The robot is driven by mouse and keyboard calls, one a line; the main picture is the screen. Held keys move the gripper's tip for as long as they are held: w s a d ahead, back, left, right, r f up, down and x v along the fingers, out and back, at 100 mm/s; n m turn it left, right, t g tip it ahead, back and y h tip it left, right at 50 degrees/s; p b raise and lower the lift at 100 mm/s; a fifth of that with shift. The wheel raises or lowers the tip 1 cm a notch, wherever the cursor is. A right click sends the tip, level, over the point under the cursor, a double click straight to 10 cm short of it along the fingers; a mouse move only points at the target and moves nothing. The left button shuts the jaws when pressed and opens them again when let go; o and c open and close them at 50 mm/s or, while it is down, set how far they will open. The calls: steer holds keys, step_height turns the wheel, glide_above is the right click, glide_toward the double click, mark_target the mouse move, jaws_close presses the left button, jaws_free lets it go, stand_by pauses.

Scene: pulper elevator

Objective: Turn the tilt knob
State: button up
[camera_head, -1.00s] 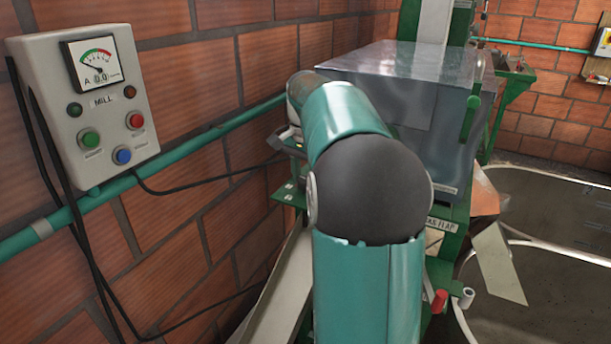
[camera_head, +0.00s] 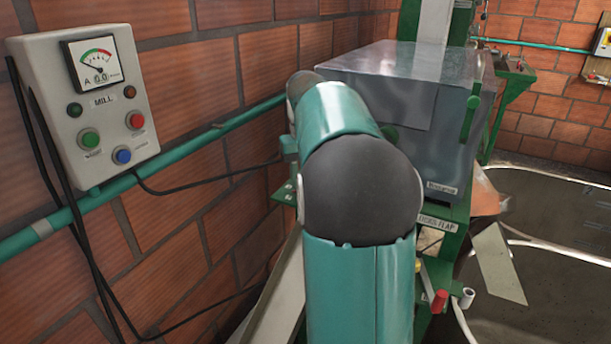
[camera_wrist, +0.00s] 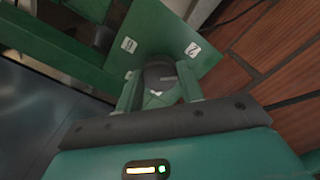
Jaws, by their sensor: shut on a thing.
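In the head view my own arm hides the knob and the gripper. Only a corner of the green plate (camera_head: 284,192) shows left of the arm.
A grey machine housing (camera_head: 440,140) stands right of my arm, close to it. A brick wall (camera_head: 200,200) with a green pipe (camera_head: 215,133) and a grey mill control box (camera_head: 85,105) is on the left. A red-tipped handle (camera_head: 439,300) is low at right.

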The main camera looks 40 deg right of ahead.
steer(key=shift+n, duration=2)
steer(key=o, duration=1)
step_height(320, 180, up, 14)
steer(key=shift+f, duration=0.1)
